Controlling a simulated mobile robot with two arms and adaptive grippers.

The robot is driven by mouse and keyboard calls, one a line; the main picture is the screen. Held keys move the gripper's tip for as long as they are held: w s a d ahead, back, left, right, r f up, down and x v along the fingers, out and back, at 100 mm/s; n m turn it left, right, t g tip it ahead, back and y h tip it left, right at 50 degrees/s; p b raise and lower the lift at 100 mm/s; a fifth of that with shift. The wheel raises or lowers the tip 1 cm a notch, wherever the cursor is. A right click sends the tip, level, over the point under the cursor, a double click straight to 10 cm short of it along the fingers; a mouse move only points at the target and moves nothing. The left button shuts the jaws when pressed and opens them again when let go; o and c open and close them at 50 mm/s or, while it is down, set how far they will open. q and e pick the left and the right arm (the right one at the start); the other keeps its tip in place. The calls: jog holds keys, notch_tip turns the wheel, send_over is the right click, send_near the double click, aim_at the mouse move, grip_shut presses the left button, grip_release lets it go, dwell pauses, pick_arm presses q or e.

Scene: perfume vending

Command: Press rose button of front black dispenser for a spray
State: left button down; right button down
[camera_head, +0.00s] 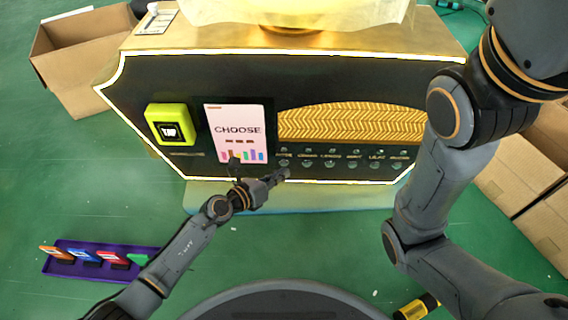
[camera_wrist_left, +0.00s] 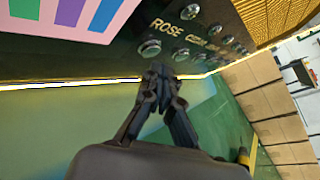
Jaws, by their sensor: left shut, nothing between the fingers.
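The front black dispenser (camera_head: 180,85) has a dark face with a glowing edge. A row of labelled round buttons runs along its lower right. In the left wrist view the rose button (camera_wrist_left: 150,48) is a silver round knob under the word ROSE. My left gripper (camera_head: 286,173) is shut and empty, at the left end of the button row. In the left wrist view its fingertips (camera_wrist_left: 160,76) are just below the rose button and appear apart from it. The tips partly cover that button in the head view. My right gripper is out of view.
A pink CHOOSE screen (camera_head: 237,133) and a yellow-green tap reader (camera_head: 171,124) are left of the buttons. A purple tray (camera_head: 62,266) with coloured cards lies on the green floor. Cardboard boxes (camera_head: 75,58) stand at left and right.

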pick_arm(q)
jog(key=shift+w, duration=0.35)
jog(key=shift+w, duration=0.5)
dwell(0.5)
jog(key=shift+s, duration=0.1)
jog(key=shift+s+p, duration=0.35)
jog(key=shift+s, duration=0.45)
jog(key=s+p, duration=0.1)
jog(key=s, duration=0.4)
jog(key=shift+p, duration=0.4)
dwell(0.6)
